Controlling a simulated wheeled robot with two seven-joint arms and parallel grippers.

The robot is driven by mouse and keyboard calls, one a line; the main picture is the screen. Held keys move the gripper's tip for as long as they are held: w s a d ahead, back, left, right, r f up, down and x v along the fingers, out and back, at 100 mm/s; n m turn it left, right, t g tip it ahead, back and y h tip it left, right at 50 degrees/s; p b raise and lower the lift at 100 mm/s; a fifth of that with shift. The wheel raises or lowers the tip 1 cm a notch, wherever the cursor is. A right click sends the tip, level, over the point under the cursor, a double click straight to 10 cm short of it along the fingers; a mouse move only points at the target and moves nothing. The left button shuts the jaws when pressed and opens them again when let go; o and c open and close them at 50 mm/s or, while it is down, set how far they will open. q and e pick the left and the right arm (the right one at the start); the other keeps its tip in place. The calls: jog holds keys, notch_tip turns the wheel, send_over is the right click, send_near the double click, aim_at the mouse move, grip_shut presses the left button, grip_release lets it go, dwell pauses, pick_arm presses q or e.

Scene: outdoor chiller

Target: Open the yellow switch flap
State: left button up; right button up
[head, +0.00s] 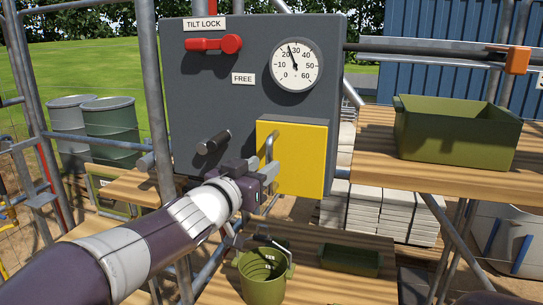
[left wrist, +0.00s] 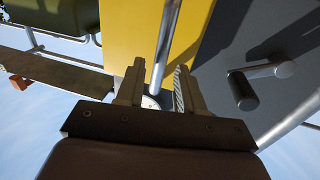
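My left gripper (head: 268,172) is at the handle's lower part. In the left wrist view the handle (left wrist: 167,45) runs between the two fingers of my left gripper (left wrist: 157,88), with gaps beside it. The fingers are open around it, not clamped. The yellow flap (left wrist: 135,35) fills the upper middle of that view. My right gripper is not in view.
A dark knob lever (head: 214,142) sticks out left of the flap. A red lever (head: 214,44) and a round gauge (head: 296,65) are higher on the panel. A green crate (head: 455,130) stands on the right shelf; a green bucket (head: 262,280) stands below.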

aim_at(268, 162)
pick_arm(q)
jog(key=p+x, duration=0.1)
jog(key=x, duration=0.2)
jog(key=shift+w+d, duration=0.1)
jog(key=shift+d, duration=0.15)
jog(key=shift+w+a, duration=0.2)
jog(key=shift+w, duration=0.1)
jog(key=shift+d, duration=0.1)
jog(key=shift+s, duration=0.15)
grip_shut()
jog(key=shift+f, duration=0.1)
